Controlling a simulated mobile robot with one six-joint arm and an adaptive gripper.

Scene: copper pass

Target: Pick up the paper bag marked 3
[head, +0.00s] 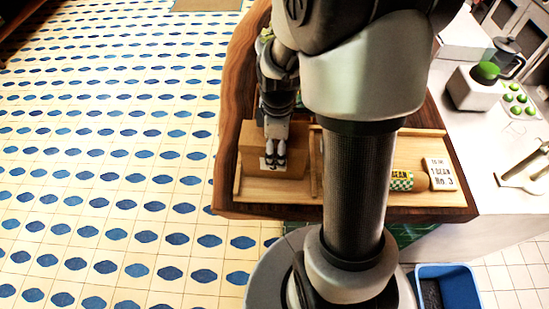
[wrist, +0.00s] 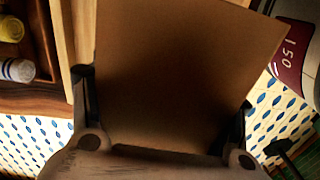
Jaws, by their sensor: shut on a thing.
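A brown paper bag (head: 252,138) stands in the left part of a wooden tray in the head view. A small white label shows low on its face; my fingers cover part of it, so its number is hard to read. My gripper (head: 273,157) reaches down onto the bag. In the wrist view the plain brown bag (wrist: 185,65) fills the space between the two fingers of my gripper (wrist: 163,90), one finger at each side. The gripper is shut on the bag. I cannot tell whether the bag's base touches the tray.
The wooden tray (head: 285,189) has a divider and sits on a dark-edged wooden counter (head: 345,213). A card reading "No. 3" (head: 440,174) and a checkered tin (head: 401,180) stand at its right. A blue bin (head: 458,288) is on the floor. My column blocks the middle.

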